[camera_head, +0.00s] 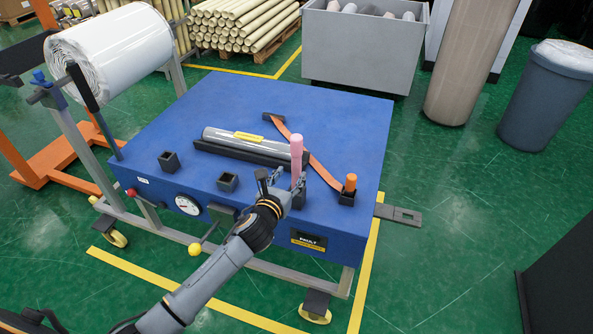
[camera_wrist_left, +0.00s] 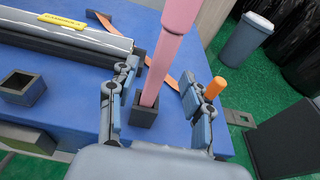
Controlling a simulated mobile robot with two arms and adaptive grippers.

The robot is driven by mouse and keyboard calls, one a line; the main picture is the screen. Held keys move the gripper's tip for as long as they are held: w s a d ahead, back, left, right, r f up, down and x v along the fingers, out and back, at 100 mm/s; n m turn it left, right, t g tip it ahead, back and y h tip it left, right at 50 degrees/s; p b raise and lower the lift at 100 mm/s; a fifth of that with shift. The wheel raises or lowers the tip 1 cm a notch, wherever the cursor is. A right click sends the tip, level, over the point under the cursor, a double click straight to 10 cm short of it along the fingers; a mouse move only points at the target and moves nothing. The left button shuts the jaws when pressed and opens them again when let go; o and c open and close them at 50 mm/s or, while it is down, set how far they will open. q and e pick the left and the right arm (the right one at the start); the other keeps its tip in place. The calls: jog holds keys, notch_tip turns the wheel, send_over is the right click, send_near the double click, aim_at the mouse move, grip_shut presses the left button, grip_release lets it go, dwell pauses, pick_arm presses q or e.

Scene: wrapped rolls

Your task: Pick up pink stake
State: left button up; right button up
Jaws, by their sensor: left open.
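The pink stake (camera_head: 296,155) stands upright near the front right of the blue table (camera_head: 340,120). In the left wrist view, the stake (camera_wrist_left: 168,60) rises from a black square socket (camera_wrist_left: 145,115). My left gripper (camera_head: 283,181) reaches in from the front, low beside the stake. In the left wrist view, my left gripper (camera_wrist_left: 158,85) is open, with one finger on each side of the stake. Gaps show between the stake and the fingers. In the head view, the gripper hides the stake's base. My right gripper is not in view.
A wrapped roll (camera_head: 232,140) with a yellow label lies in a dark cradle left of the stake. An orange strap (camera_head: 318,170) runs to an orange peg (camera_head: 350,184) at right. Two empty black sockets (camera_head: 169,161) (camera_head: 228,182) sit along the table's front.

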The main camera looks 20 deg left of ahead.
aim_at(295, 168)
pick_arm(q)
jog(key=shift+w, duration=0.55)
jog(key=w, duration=0.4)
jog(key=shift+w+d+f, duration=0.15)
jog(key=shift+d+f, duration=0.05)
jog(key=shift+f, duration=0.15)
jog(key=shift+r, duration=0.1)
grip_shut()
